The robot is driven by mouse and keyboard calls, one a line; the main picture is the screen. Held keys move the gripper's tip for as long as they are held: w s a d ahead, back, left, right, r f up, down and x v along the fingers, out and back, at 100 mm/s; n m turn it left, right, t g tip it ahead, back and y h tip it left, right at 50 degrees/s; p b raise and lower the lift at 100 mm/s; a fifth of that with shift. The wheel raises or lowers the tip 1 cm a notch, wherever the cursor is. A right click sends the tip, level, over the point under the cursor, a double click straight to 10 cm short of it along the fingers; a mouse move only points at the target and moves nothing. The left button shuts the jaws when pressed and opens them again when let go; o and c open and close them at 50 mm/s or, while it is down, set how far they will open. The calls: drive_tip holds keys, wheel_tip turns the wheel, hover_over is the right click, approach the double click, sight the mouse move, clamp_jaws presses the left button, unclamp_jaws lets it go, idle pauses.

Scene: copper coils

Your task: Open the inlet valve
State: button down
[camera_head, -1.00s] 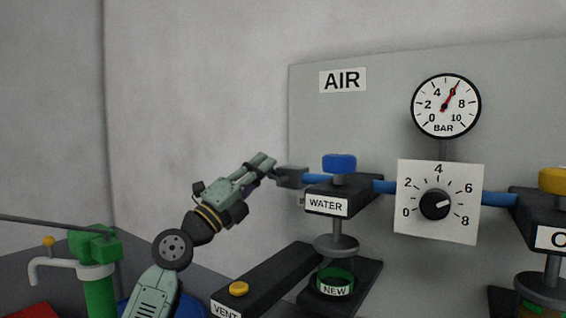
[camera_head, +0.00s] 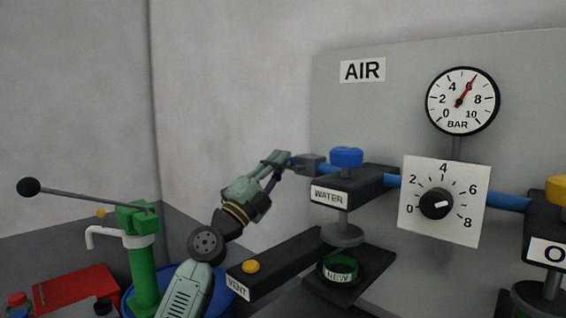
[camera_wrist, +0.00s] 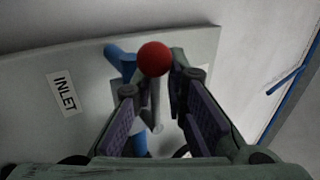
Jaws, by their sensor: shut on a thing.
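The inlet valve's lever has a red ball end (camera_wrist: 154,58); it stands between my fingers in the wrist view. The INLET label (camera_wrist: 63,92) is on the grey panel to its left. In the head view the valve's small grey body (camera_head: 311,164) sits on the blue pipe at the panel's left edge, and the red ball is hidden there. My gripper (camera_head: 283,163) is at the left of that body. In the wrist view its fingers (camera_wrist: 151,92) are on either side of the lever, shut on it.
Right of the valve are the WATER block with a blue knob (camera_head: 346,157), a dial (camera_head: 436,204) and a gauge (camera_head: 463,101) reading about 6. The VENT block (camera_head: 285,264) lies below. A green hand pump (camera_head: 141,260) stands left. The wall beside my arm is clear.

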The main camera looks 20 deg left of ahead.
drive_tip(key=shift+w+a+f, duration=0.1)
drive_tip(key=shift+a+f, duration=0.15)
drive_tip(key=shift+f, duration=0.1)
drive_tip(key=c, duration=1.8)
unclamp_jaws()
drive_tip(key=shift+o, duration=0.2)
drive_tip(key=v, duration=1.2)
